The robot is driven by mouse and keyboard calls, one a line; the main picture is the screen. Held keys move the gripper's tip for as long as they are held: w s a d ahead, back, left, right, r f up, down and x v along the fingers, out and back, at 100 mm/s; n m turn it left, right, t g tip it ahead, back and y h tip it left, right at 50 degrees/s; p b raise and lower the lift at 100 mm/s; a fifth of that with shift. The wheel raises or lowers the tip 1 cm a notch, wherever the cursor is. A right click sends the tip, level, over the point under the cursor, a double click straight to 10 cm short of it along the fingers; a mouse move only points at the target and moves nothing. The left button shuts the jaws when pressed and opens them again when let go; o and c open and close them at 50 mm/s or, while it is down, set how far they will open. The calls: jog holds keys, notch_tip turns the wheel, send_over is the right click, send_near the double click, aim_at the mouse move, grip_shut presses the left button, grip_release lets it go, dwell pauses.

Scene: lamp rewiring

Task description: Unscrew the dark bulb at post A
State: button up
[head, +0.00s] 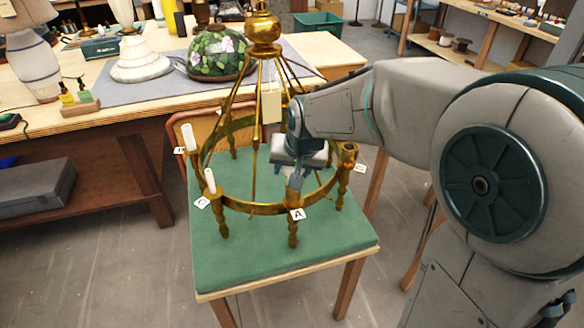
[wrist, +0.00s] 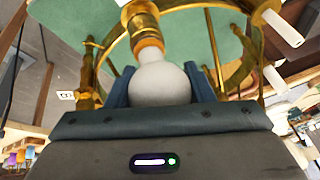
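The brass chandelier (head: 285,207) stands on a green-topped stool. Post A, marked by a white label "A" (head: 296,214), is on its near side. My gripper (head: 296,180) comes down over post A from above and hides the bulb in the head view. In the wrist view, the greyish-white bulb (wrist: 160,84) sits in its brass socket (wrist: 148,42). The blue fingers of my gripper (wrist: 160,90) lie against both sides of the bulb, with no gap visible. The palm hides the bulb's end.
White candle sleeves stand on post C (head: 210,181) and a post farther left (head: 188,137). A bare post (head: 348,152) is to the right. The chandelier's stem and rods rise close to my arm. A workbench (head: 100,110) with lamps is behind.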

jog(key=shift+r+n+y+p, duration=0.1)
jog(key=shift+n+y+p, duration=0.2)
jog(key=shift+n+p, duration=0.3)
jog(key=n, duration=0.2)
jog(key=n+g+y+b, duration=0.1)
jog(key=shift+a+f, duration=0.1)
jog(key=shift+f, duration=0.15)
jog(key=shift+s+a+r+n+g+y+b, duration=0.1)
jog(key=shift+n+g+y+b, duration=0.2)
jog(key=shift+n, duration=0.65)
jog(key=shift+s+r+n+g+y+b, duration=0.1)
jog(key=shift+n+g+y+b, duration=0.2)
jog(key=shift+n, duration=0.65)
jog(key=shift+f, duration=0.1)
jog(key=shift+n+b, duration=0.35)
jog(key=shift+n, duration=0.15)
jog(key=shift+n+g, duration=0.7)
jog(key=shift+n, duration=0.5)
jog(key=n, duration=0.1)
jog(key=n+g, duration=0.1)
jog(key=n, duration=0.1)
jog(key=n+g, duration=0.1)
jog(key=shift+s+n, duration=0.25)
jog(key=shift+n, duration=0.05)
